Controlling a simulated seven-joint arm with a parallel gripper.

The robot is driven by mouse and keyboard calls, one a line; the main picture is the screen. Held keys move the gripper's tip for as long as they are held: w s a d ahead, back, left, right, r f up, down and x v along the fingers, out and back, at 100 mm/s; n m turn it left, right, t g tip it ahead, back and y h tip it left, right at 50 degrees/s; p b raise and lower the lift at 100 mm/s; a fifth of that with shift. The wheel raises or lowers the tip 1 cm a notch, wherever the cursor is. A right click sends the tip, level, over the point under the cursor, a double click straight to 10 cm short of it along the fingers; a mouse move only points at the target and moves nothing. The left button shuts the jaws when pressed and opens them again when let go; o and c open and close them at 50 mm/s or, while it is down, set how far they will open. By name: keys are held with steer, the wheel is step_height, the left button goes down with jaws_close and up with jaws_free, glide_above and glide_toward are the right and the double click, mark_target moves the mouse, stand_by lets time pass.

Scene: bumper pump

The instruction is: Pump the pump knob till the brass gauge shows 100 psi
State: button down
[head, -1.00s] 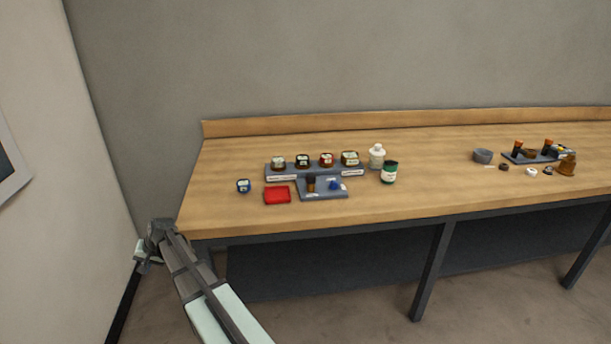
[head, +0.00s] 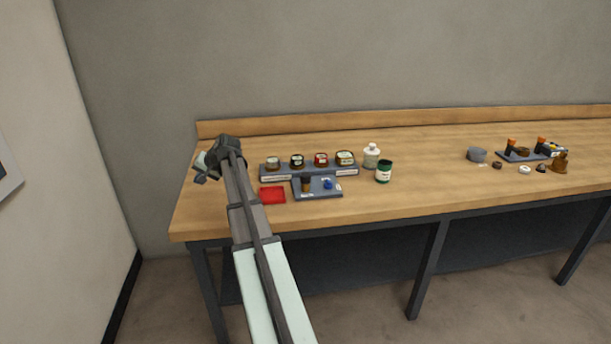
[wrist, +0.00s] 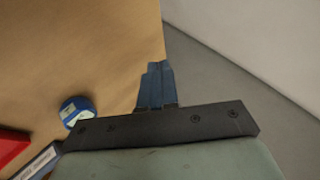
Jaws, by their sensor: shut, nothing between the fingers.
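My gripper (head: 202,172) is over the bench's left end in the head view. In the wrist view its fingers (wrist: 155,85) are shut together and empty. A small blue round piece with a pale face (wrist: 76,110) lies apart from them, to their left; my arm hides it in the head view. Several round gauge-like pieces stand in a row on a grey block (head: 310,173); their readings are too small to tell, and I cannot tell which is brass. A grey base (head: 318,194) in front carries a brown cylinder (head: 306,184) and a blue knob (head: 328,184), possibly the pump.
A red tray (head: 272,195) lies left of the base. A white bottle (head: 371,157) and a green-and-white jar (head: 384,172) stand right of the row. A grey bowl (head: 477,154) and other small items occupy the right. The wooden bench (head: 425,180) is clear between.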

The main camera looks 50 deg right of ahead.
steer(key=s+d+r+h, duration=0.1)
steer(key=s+d+r, duration=0.2)
steer(key=s+d, duration=0.4)
steer(key=s+d+r+h, duration=0.1)
steer(key=s+d+r, duration=0.1)
steer(key=s+d, duration=0.5)
step_height(320, 180, up, 5)
steer(key=h, duration=0.1)
glide_above(308, 175)
steer(key=shift+f+m, duration=0.2)
steer(key=shift+m, duration=0.1)
steer(key=shift+f, duration=4.45)
steer(key=shift+f, duration=0.2)
steer(key=shift+f, duration=0.2)
